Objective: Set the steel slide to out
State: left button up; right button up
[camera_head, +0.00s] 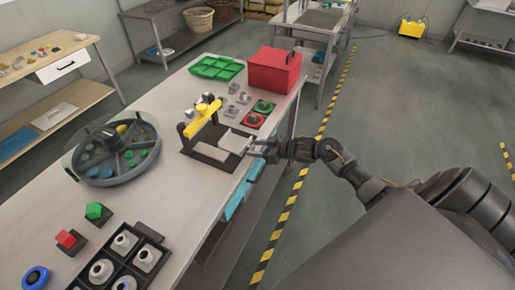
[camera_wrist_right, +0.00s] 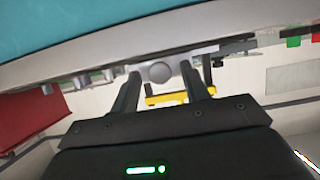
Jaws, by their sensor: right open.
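The steel slide (camera_head: 235,141) is a pale flat plate in a black-based fixture (camera_head: 208,152) with a yellow bar (camera_head: 203,120), near the table's right edge. My right gripper (camera_head: 257,148) is at the slide's right end, by the table edge. In the right wrist view its fingers (camera_wrist_right: 161,84) are open, and a round grey knob (camera_wrist_right: 160,72) shows between them. The yellow bar (camera_wrist_right: 166,98) shows beyond it. I cannot tell whether the fingers touch the knob. My left gripper is not in view.
A red box (camera_head: 274,70) and a green tray (camera_head: 216,67) stand at the table's far end. Red and green buttons (camera_head: 253,119) sit beyond the fixture. A round divided tray (camera_head: 115,155) is to the left. A black rack (camera_head: 122,258) stands in front.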

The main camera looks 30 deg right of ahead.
jog(key=shift+s+d, duration=0.25)
jog(key=b+v, duration=0.2)
jog(key=v, duration=0.8)
jog(key=shift+s, duration=0.2)
jog(key=shift+r, duration=0.1)
